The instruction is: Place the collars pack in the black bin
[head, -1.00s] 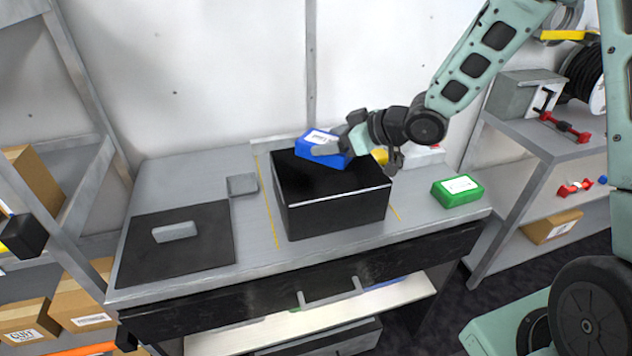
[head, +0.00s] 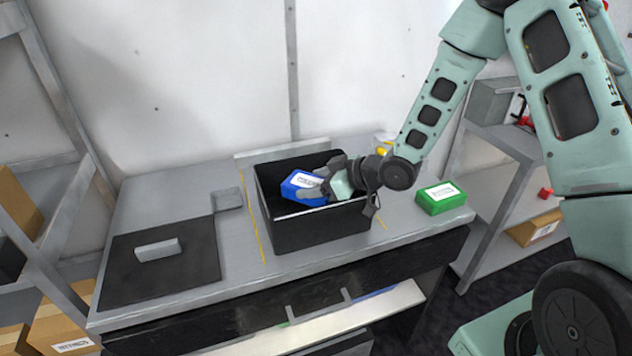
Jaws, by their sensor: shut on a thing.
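The black bin (head: 305,233) stands on the grey workbench, its open top facing up. My gripper (head: 318,190) is shut on a blue pack with a white label (head: 293,187). The blue pack is tilted and sits at the bin's mouth, inside the outline of its rim, with the dark interior around it. I cannot tell whether it touches the bin floor or walls. A green pack with a white label (head: 440,199) lies on the bench to the right of the bin. The print on both labels is too small to read, so I cannot tell which is the collars pack.
A black mat (head: 190,265) with a grey block (head: 158,249) lies on the left of the workbench (head: 150,199). A small grey tray (head: 228,199) sits between mat and bin. A yellow item (head: 384,148) is behind my wrist. Shelves stand on both sides.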

